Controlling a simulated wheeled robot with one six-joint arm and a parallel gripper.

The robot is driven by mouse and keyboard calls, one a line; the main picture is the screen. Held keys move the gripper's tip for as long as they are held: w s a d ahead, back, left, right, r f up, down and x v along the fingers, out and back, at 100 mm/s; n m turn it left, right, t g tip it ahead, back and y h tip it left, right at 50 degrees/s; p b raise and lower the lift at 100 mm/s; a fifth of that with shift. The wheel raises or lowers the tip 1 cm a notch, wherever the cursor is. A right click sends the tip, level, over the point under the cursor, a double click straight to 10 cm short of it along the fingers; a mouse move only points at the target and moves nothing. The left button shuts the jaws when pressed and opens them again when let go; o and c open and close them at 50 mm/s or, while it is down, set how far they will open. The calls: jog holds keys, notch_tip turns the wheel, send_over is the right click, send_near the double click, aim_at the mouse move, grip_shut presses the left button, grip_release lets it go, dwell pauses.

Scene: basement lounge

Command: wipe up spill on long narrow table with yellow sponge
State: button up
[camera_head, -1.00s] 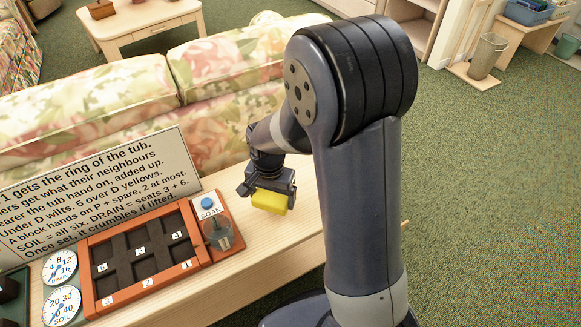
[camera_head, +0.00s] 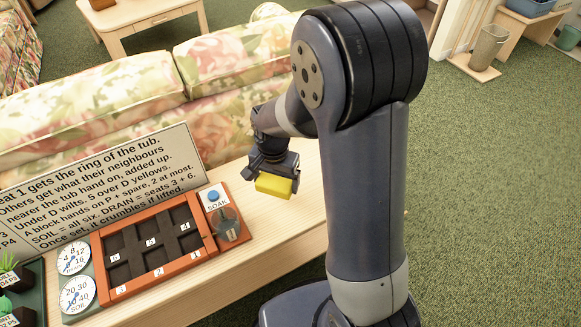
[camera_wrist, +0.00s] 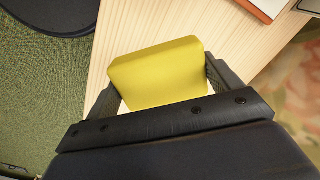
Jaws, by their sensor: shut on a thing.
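The yellow sponge (camera_head: 274,186) is held between the fingers of my gripper (camera_head: 276,176), over the right part of the long narrow table (camera_head: 262,224). In the wrist view the sponge (camera_wrist: 158,75) fills the space between the two dark fingers (camera_wrist: 160,88), with the pale wood tabletop (camera_wrist: 225,45) beyond it. I cannot tell whether the sponge touches the tabletop. No spill can be made out on the visible wood; the far right end of the table is partly hidden behind my arm.
An orange-framed tray (camera_head: 152,285) with dark compartments, a SOAK button panel (camera_head: 226,213), two dials (camera_head: 75,277) and a printed sign (camera_head: 110,195) occupy the table's left part. Small potted plants (camera_head: 8,275) stand at the far left. A floral sofa (camera_head: 90,100) runs along the back. Green carpet lies open at right.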

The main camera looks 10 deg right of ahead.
notch_tip(320, 180, up, 10)
jog(key=p, duration=0.8)
jog(key=shift+f, duration=0.1)
jog(key=shift+w+d+r, duration=0.15)
jog(key=shift+d+r, duration=0.05)
jog(key=w+d+r+n+p, duration=0.2)
jog(key=w+d+n+p, duration=0.2)
jog(key=p, duration=0.5)
jog(key=d+n, duration=0.2)
jog(key=d, duration=0.1)
jog(key=shift+d+r+p, duration=0.2)
jog(key=shift+d+p, duration=0.2)
jog(key=shift+w, duration=0.1)
